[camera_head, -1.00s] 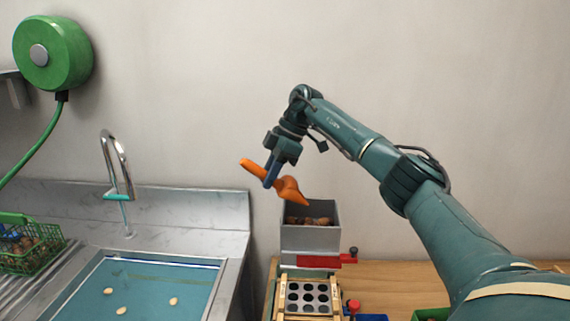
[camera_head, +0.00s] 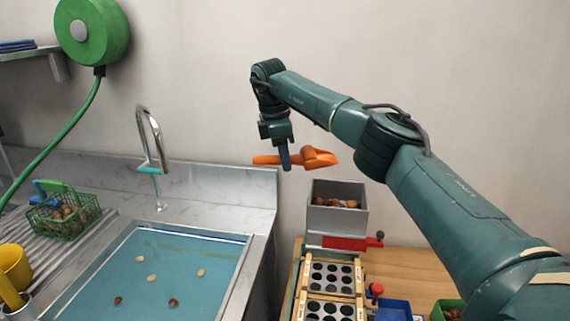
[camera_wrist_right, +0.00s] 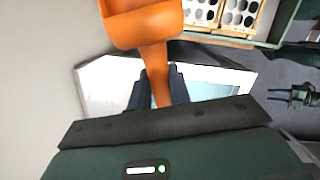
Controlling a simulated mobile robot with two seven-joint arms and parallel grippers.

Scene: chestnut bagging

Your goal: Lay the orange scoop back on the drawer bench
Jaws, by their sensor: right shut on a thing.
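The orange scoop (camera_head: 318,158) is held in the air in the head view, its bowl to the right and its handle to the left. My right gripper (camera_head: 285,166) is shut on its handle, left of and above the grey hopper. In the right wrist view the scoop (camera_wrist_right: 146,22) lies between the two fingers (camera_wrist_right: 158,88), bowl away from the palm. The wooden bench top (camera_head: 405,265) shows at the lower right, partly hidden by my right arm. No drawers show.
A grey hopper (camera_head: 337,222) with chestnuts and a red slide (camera_head: 345,243) stands at the bench's back left. Tray plates with dark holes (camera_head: 331,280), a blue bin (camera_head: 392,310) and a green bin (camera_head: 447,309) sit nearer. A sink (camera_head: 160,270) with a tap (camera_head: 152,145) lies left.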

